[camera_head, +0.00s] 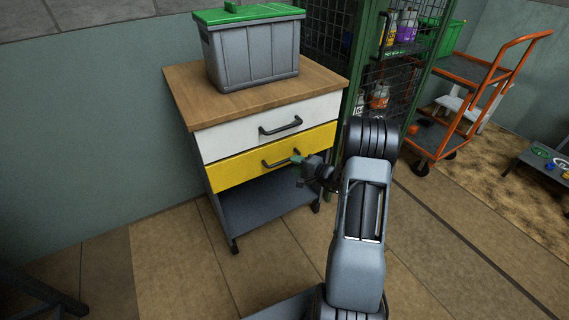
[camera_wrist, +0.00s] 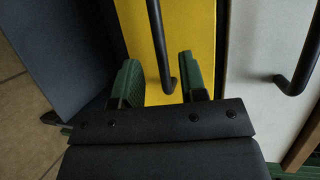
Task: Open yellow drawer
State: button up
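The yellow drawer (camera_head: 236,169) is the lower of two drawers in a wood-topped cabinet, and it looks closed. It also shows in the wrist view (camera_wrist: 194,28). Its dark bar handle (camera_head: 280,162) runs across its front. In the wrist view the handle (camera_wrist: 160,45) reaches down between the two green fingertips. My gripper (camera_wrist: 160,82) is open, with one finger on each side of the handle's end. In the head view my gripper (camera_head: 298,160) is at the right part of the handle. I cannot tell whether the fingers touch it.
A white drawer (camera_head: 235,138) with a dark handle (camera_head: 281,125) is just above. A grey bin with a green lid (camera_head: 255,60) stands on the wooden top (camera_head: 190,83). A green mesh cabinet (camera_head: 330,30) is close on the right. An orange cart (camera_head: 460,125) is farther right.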

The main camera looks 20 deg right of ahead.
aim_at(285, 160)
jog(key=shift+b+x, duration=0.3)
jog(key=shift+x, duration=2.5)
grip_shut()
